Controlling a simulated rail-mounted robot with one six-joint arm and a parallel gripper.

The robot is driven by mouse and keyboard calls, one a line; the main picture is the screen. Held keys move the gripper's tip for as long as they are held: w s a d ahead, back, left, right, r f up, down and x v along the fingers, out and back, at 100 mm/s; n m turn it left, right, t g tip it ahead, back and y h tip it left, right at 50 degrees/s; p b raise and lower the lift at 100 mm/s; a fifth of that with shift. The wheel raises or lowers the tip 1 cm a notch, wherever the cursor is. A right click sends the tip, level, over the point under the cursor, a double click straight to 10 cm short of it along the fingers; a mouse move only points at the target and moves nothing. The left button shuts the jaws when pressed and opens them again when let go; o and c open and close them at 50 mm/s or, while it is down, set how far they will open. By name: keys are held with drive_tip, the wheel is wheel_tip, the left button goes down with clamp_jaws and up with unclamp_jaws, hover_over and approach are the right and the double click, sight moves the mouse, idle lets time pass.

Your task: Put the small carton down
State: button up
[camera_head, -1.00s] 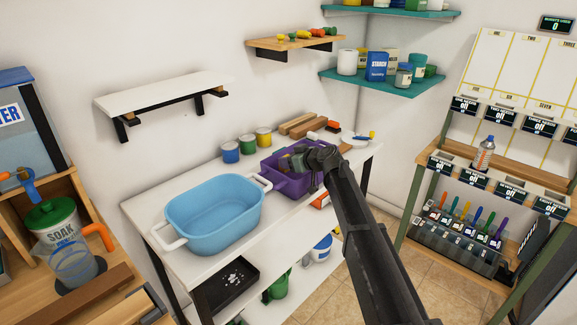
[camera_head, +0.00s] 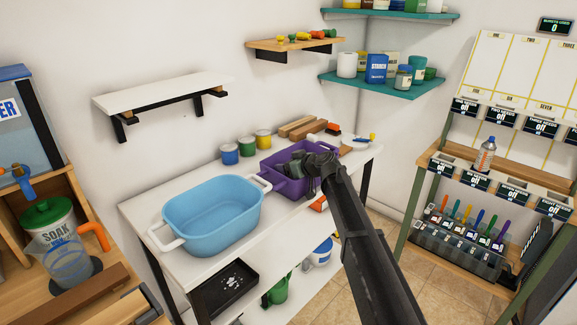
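My gripper (camera_head: 301,169) is over the purple tub (camera_head: 292,187) on the white table, with its fingers low at the tub's opening. The arm comes in from the lower right and hides part of the tub. The fingers are small and dark, so I cannot tell whether they are open or shut. I cannot make out a small carton in or under the gripper. A blue box marked STARCH (camera_head: 377,68) stands on the teal corner shelf, away from the gripper.
A light blue basin (camera_head: 212,215) stands left of the tub on the white table (camera_head: 145,212). Several paint pots (camera_head: 247,147) and wooden blocks (camera_head: 298,127) line the back. The white wall shelf (camera_head: 160,93) is empty. A rack with coloured handles (camera_head: 465,235) stands right.

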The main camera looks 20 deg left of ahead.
drive_tip(key=shift+r+p, duration=0.25)
drive_tip(key=shift+p, duration=0.15)
drive_tip(key=shift+r+p, duration=0.6)
drive_tip(key=shift+p, duration=0.05)
drive_tip(key=p+v, duration=0.4)
drive_tip(key=v, duration=0.7)
drive_tip(key=s+d+f+m+g+h, duration=0.1)
drive_tip(key=s+d+f+m+h, duration=0.2)
drive_tip(key=s+d, duration=0.7)
drive_tip(key=s+d+f+m+g+h, duration=0.2)
drive_tip(key=s+d+f+m+h, duration=0.2)
drive_tip(key=s+d, duration=0.6)
drive_tip(key=s+d+f+m+g+h, duration=0.2)
drive_tip(key=s+d+f+m+h, duration=0.2)
drive_tip(key=s+d, duration=0.7)
drive_tip(key=d+m+h, duration=0.1)
drive_tip(key=d+m, duration=0.1)
drive_tip(key=d, duration=0.7)
drive_tip(key=shift+m+h, duration=0.3)
